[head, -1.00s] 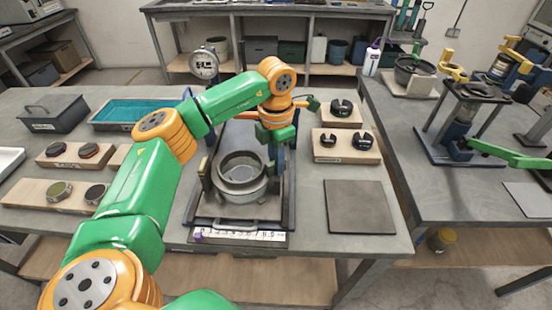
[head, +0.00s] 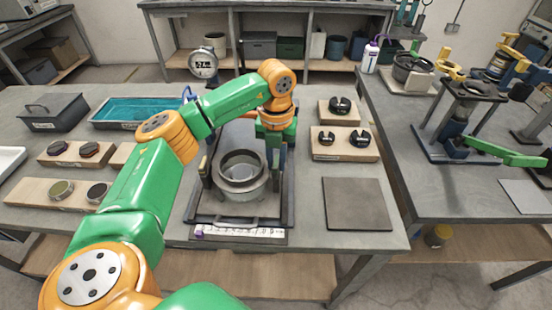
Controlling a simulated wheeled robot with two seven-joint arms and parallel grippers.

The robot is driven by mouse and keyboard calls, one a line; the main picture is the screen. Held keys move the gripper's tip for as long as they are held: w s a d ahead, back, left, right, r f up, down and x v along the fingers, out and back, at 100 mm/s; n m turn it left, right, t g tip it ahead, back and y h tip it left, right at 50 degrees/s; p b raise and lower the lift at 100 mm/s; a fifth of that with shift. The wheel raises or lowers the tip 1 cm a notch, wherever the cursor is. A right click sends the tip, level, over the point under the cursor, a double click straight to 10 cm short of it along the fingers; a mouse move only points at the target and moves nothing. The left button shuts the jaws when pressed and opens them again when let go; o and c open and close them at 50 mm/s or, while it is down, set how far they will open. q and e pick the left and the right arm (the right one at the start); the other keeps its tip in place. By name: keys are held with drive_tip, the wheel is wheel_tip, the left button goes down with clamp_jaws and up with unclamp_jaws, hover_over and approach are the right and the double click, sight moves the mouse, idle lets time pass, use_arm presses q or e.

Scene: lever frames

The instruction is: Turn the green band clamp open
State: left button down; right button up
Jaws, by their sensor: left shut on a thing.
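A round grey metal vessel with a thick rim (head: 242,170) stands on a dark framed base (head: 212,213) on the near bench. My left gripper (head: 275,158) points down at the right side of the vessel's rim. It is shut on a part that its own fingers and wrist mostly hide, apparently the handle of the green band clamp. The clamp's band cannot be made out clearly, nor how far it is turned. My right gripper is not in view.
A round dial gauge (head: 204,63) stands behind the base. Wooden blocks with dark clips (head: 345,149) and a bare grey plate (head: 357,204) lie to the right. A frame with a green lever (head: 505,153) stands on the right bench.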

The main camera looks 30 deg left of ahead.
use_arm(q)
drive_tip(key=shift+n, duration=0.9)
drive_tip(key=c, duration=0.8)
unclamp_jaws()
